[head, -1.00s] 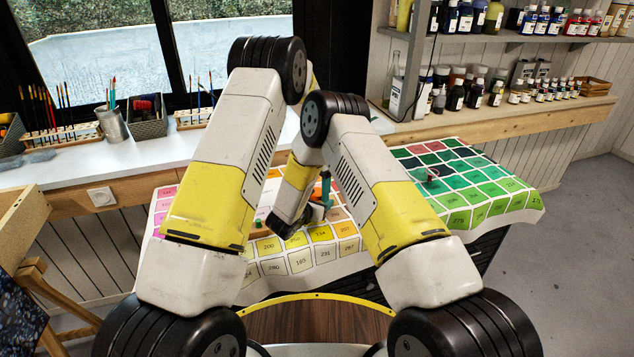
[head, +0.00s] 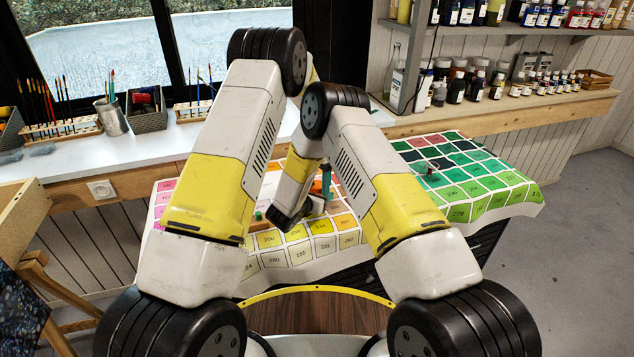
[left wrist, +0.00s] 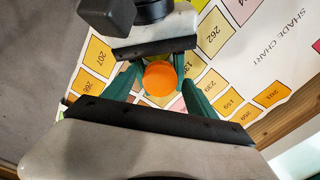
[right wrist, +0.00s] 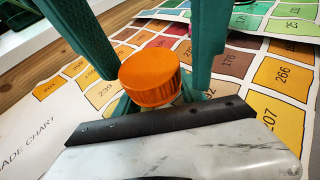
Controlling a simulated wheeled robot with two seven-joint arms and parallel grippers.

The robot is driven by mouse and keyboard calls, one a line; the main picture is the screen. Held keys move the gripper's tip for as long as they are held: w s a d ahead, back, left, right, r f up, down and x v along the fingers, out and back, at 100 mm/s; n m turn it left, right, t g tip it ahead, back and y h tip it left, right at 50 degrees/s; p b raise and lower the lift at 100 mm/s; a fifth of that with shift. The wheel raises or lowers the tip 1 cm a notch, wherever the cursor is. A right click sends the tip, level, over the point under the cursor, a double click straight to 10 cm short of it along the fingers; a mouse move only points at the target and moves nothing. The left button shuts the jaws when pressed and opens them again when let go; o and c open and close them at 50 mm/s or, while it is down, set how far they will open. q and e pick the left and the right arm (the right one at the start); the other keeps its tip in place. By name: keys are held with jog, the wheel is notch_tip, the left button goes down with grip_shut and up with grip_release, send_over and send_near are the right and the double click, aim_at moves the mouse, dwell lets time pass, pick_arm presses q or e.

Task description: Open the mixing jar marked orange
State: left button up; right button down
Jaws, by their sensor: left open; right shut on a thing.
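The jar's round orange lid (right wrist: 150,78) is in the middle of the right wrist view; it also shows in the left wrist view (left wrist: 160,78). The lid sits on the jar, whose body is mostly hidden. My right gripper (right wrist: 156,102) is shut on the jar just below the lid, with green fingers partly showing. My left gripper (left wrist: 163,88) is open, pointing down, with one green finger on each side of the lid and gaps between. In the head view one teal finger of it (head: 326,182) shows; my right arm hides most of the rest.
A shade chart (head: 300,255) with numbered colour squares covers the table below the grippers. A small red-topped item (head: 431,170) stands at right. Brushes, pots and bottles line the back counter (head: 80,165) and shelves.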

pick_arm(q)
notch_tip(320, 180, up, 8)
jog(key=shift+f, duration=0.1)
jog(key=shift+c, duration=0.4)
jog(key=shift+f, duration=3.95)
jog(key=c, duration=1.2)
jog(key=o, duration=1.3)
jog(key=shift+r, duration=0.1)
jog(key=shift+r, duration=2.25)
pick_arm(e)
jog(key=c, duration=0.6)
grip_release()
